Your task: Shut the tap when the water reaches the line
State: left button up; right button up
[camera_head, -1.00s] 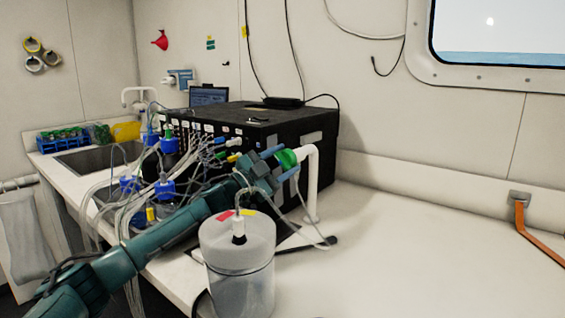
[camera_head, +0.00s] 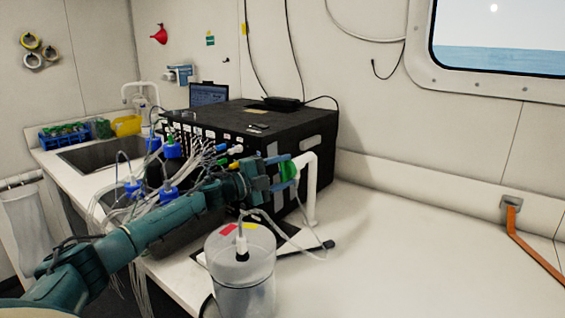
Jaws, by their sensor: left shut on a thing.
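A white upright tap pipe (camera_head: 311,190) with a bent top stands at the right front of the black box. A green tap handle (camera_head: 288,171) sits at the pipe's upper end. My left gripper (camera_head: 283,172) reaches in from the left and is shut on the green handle, its blue-grey fingers above and below it. A clear lidded container (camera_head: 240,275) stands on the counter in front, with red and yellow tape on its lid and a tube into a white fitting. My right gripper is out of view.
The black box (camera_head: 265,133) stands behind, with many tubes and blue-capped bottles (camera_head: 169,190) crowding its left front. A sink (camera_head: 95,155) and blue rack (camera_head: 64,137) are at the left. The counter (camera_head: 420,250) is clear on the right. An orange strap (camera_head: 535,247) hangs there.

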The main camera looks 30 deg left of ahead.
pick_arm(q)
jog(key=shift+r+m+p, duration=0.15)
jog(key=shift+m+p, duration=0.3)
jog(key=shift+m, duration=0.15)
jog(key=shift+m+g+p, duration=0.3)
jog(key=shift+m, duration=0.1)
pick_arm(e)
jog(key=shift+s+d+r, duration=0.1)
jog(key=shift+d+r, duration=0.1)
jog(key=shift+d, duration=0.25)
pick_arm(q)
jog(key=shift+f, duration=0.2)
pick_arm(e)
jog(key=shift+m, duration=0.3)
pick_arm(q)
jog(key=o, duration=0.7)
jog(key=shift+o, duration=1.4)
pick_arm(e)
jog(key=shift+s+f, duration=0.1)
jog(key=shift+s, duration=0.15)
